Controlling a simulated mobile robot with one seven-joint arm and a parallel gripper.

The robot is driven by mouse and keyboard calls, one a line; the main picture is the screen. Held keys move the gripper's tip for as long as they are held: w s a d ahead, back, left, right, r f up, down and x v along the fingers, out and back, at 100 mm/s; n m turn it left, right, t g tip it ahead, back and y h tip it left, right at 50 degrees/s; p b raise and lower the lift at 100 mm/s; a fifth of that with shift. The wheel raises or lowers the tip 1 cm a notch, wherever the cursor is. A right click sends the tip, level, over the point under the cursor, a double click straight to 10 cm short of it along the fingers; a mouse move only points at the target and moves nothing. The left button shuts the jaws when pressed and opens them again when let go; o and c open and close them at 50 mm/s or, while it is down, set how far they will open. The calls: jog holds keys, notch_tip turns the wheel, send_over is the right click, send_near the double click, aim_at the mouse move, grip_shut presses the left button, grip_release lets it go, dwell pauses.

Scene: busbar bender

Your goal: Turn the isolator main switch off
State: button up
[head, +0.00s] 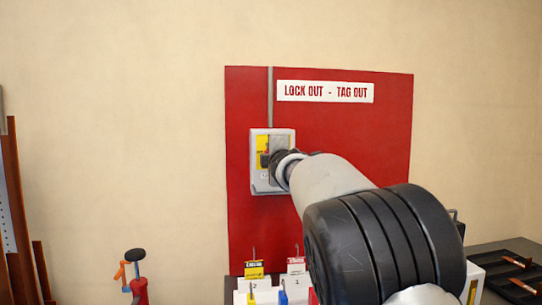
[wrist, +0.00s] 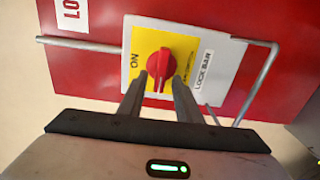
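The isolator switch is a pale grey box (head: 257,181) on the red lock-out board, mostly clear in the head view except where my wrist covers its right side. In the wrist view, its red rotary knob (wrist: 159,62) sits on a yellow plate (wrist: 141,40) marked ON at the left. The knob's grip bar points down in that view. My gripper (wrist: 159,82) is at the knob, with its two fingers apart on either side of the bar. A gap seems to show beside the bar; contact is unclear. The head view hides the fingers.
A hinged grey lock bar plate (wrist: 215,68) with a metal rod (wrist: 262,80) is beside the knob. The red board (head: 350,130) carries a LOCK OUT - TAG OUT sign (head: 325,92). Tags (head: 254,270) and padlocks are below. A dark tray (head: 515,278) lies at right.

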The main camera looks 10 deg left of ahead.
jog(key=p+v, duration=0.1)
jog(key=v, duration=1.6)
jog(key=shift+s+p, duration=0.25)
jog(key=shift+p, duration=0.15)
jog(key=shift+d, duration=0.1)
